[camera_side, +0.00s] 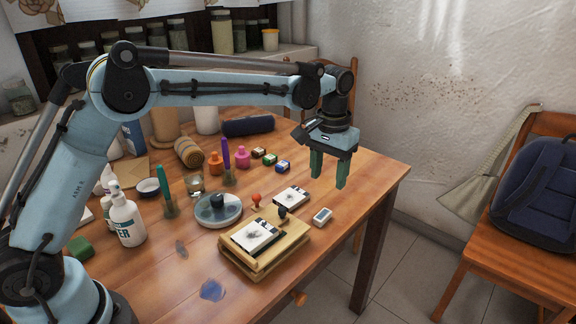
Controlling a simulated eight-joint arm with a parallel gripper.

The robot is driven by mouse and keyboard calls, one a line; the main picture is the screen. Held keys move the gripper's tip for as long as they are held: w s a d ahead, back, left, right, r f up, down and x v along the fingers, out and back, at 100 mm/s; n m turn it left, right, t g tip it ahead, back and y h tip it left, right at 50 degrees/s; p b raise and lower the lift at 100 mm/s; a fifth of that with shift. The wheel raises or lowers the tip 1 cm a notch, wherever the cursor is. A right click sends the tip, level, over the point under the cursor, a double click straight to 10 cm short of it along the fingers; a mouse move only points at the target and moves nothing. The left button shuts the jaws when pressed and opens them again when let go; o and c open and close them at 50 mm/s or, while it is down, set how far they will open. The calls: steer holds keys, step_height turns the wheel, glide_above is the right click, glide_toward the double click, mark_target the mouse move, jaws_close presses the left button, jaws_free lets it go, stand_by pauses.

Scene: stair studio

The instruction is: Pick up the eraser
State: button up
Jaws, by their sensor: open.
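A small white block with a dark patch on top, which looks like the eraser (322,216), lies flat on the wooden table near its right front edge. It lies to the right of a light wooden board, apart from it. My gripper (328,181) points down with its two green fingers spread. It is open and empty, above the table and, in the picture, just above the eraser. How high it is over the table is hard to tell. Nothing covers the eraser.
Left of the eraser are the wooden board (236,262) with a printed card, another card (291,197), and a round dish (204,219). Small coloured blocks (270,160) and pink and orange bottles stand behind. The table's right edge (395,178) is close; bare wood lies right of the eraser.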

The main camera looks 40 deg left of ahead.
glide_above(323, 214)
step_height(323, 214, down, 6)
steer(key=shift+w+d+r, duration=0.1)
steer(key=shift+w+r, duration=0.05)
steer(key=shift+r, duration=0.1)
steer(key=shift+s+f, duration=0.2)
steer(key=shift+f, duration=2.4)
steer(key=shift+c, duration=0.3)
jaws_close()
